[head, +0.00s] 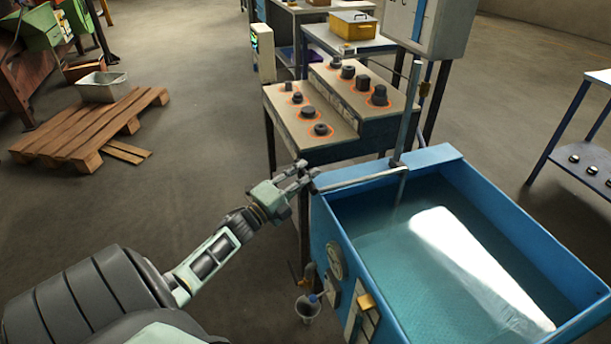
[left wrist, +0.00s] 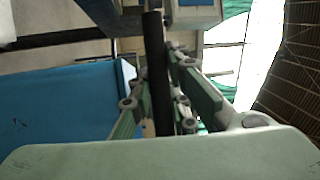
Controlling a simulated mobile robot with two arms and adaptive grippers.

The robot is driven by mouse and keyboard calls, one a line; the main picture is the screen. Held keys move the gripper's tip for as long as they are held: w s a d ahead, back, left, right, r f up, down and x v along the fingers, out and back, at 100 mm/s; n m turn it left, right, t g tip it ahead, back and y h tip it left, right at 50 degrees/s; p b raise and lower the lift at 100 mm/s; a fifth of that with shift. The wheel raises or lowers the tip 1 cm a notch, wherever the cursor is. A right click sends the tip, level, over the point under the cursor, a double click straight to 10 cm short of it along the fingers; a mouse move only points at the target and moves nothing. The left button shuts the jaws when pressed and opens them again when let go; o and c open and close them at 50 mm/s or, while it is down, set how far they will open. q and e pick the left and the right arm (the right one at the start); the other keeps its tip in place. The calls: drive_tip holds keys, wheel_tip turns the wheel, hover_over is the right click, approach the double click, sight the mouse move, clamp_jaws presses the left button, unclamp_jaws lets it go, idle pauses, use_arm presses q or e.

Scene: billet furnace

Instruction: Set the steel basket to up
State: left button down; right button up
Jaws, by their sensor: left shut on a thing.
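The blue tank (head: 334,232) stands at the right, filled with greenish water (head: 400,250) that carries a bright glare. I cannot make out the steel basket; the water and glare may hide it. A metal lever (head: 355,181) runs level across the tank's far left corner, from an upright post (head: 408,110) to my left gripper (head: 308,177). My left gripper is shut on the outer end of this lever. In the left wrist view a dark bar (left wrist: 155,70) passes between its fingers (left wrist: 158,105). My right gripper is out of view.
A stepped bench (head: 284,105) with several dark cylinders stands behind the tank. A grey box (head: 430,25) hangs above the tank's far end. A wooden pallet (head: 75,130) lies at far left; floor between is clear.

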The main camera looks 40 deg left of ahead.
use_arm(q)
wheel_tip(320, 180, up, 24)
drive_tip(key=p, duration=1.7)
drive_tip(key=shift+f, duration=0.25)
drive_tip(key=shift+r, duration=0.1)
drive_tip(key=c, duration=1.7)
unclamp_jaws()
drive_tip(key=shift+o, duration=0.2)
drive_tip(key=d+v, duration=0.1)
drive_tip(key=v, duration=1.1)
drive_tip(key=shift+a, duration=0.4)
